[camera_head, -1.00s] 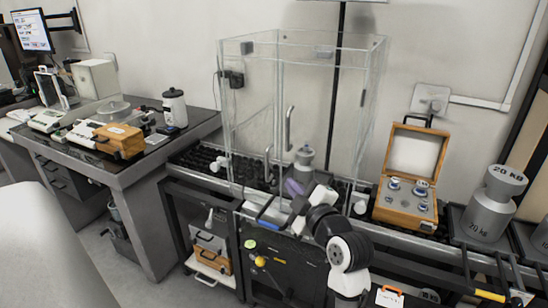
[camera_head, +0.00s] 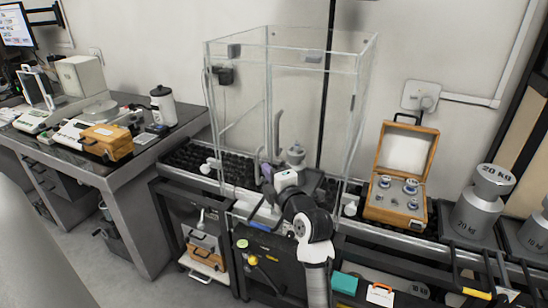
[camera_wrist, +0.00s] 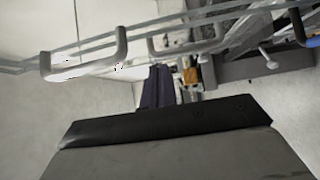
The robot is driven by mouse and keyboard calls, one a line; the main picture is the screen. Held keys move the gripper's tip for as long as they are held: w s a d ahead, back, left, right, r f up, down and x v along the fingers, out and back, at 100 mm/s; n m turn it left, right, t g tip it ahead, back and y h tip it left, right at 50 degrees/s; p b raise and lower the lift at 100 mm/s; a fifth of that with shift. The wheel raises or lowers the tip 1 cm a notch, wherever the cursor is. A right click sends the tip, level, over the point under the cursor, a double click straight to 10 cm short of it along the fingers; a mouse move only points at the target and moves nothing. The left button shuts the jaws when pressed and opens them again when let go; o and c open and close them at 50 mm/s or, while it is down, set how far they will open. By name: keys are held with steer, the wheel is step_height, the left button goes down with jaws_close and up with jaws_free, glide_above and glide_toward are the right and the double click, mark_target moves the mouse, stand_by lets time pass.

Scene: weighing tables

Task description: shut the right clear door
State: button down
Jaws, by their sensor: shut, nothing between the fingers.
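The clear cabinet (camera_head: 354,115) stands on the weighing table, with a grey weight (camera_head: 295,155) inside. Two upright grey handles show at its front: one (camera_head: 278,128) higher and to the right, one (camera_head: 258,162) lower and to the left. Two handles also show in the wrist view, one at left (camera_wrist: 85,62) and one farther right (camera_wrist: 188,45). The door panes are too transparent to tell how far the right clear door is swung. My gripper (camera_head: 267,173) is shut and empty, close by the lower handle; I cannot tell whether it touches. Its dark fingers (camera_wrist: 158,88) show in the wrist view.
An open wooden weight case (camera_head: 392,212) and a large 20 kg weight (camera_head: 476,212) stand to the right. Floor between the bench and table is clear.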

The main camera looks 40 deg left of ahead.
mark_target(273, 158)
steer(key=shift+w+a+p, duration=0.3)
steer(key=shift+w, duration=0.65)
steer(key=shift+w+a+p, duration=0.3)
steer(key=shift+w, duration=0.65)
steer(key=shift+w+a+f+b, duration=0.25)
steer(key=shift+w+b, duration=0.2)
steer(key=shift+b, duration=0.65)
steer(key=shift+w+a+b, duration=0.1)
steer(key=shift+w+b, duration=0.15)
steer(key=shift+b, duration=0.2)
steer(key=shift+w+a, duration=0.1)
steer(key=shift+w, duration=0.1)
steer(key=shift+w+r, duration=0.1)
steer(key=shift+r, duration=0.2)
steer(key=shift+b, duration=0.3)
